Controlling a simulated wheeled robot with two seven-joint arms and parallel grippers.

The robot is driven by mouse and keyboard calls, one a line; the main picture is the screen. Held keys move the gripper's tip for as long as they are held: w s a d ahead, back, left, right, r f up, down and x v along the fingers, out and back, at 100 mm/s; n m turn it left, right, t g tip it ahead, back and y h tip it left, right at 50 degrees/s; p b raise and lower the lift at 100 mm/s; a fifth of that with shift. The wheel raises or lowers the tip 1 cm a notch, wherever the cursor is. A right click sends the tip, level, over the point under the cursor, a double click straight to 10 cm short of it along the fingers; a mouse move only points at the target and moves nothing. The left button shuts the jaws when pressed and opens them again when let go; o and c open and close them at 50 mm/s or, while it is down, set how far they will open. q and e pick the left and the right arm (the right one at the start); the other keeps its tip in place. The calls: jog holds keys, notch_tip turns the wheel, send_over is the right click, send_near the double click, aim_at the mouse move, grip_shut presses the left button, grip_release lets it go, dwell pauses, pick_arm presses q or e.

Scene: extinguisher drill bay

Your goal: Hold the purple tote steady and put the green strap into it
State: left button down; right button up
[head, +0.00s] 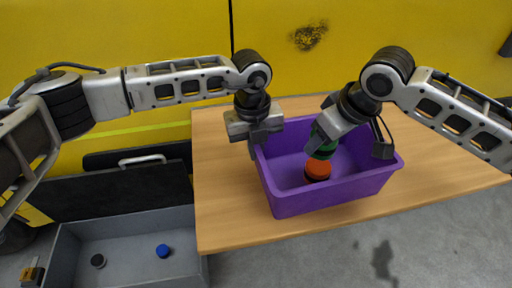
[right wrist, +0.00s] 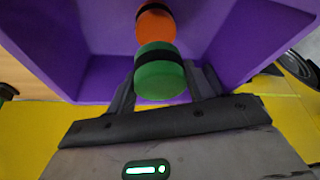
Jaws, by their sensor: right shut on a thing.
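The purple tote (head: 322,198) stands on the wooden table, and its inside fills much of the right wrist view (right wrist: 225,35). My left gripper (head: 257,146) is at the tote's left wall; whether its fingers are closed on the wall is hard to see. The green strap (right wrist: 160,74), a short roll with a black band, is between the fingers of my right gripper (right wrist: 163,84). In the head view the strap (head: 325,150) is inside the tote's outline, partly covered by the gripper. An orange strap (head: 318,169) with a black band is in the tote, just beyond the green one.
The wooden table (head: 225,215) has bare room left of the tote. A grey open box (head: 130,222) at lower left, with a black lid (head: 110,192), holds a blue roll (head: 163,251) and a dark roll (head: 98,261). A yellow wall stands behind.

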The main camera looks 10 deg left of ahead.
jog(key=shift+f, duration=0.85)
jog(key=o, duration=1.2)
jog(key=v, duration=1.2)
pick_arm(q)
jog(key=c, duration=1.5)
grip_release()
jog(key=shift+c, duration=0.2)
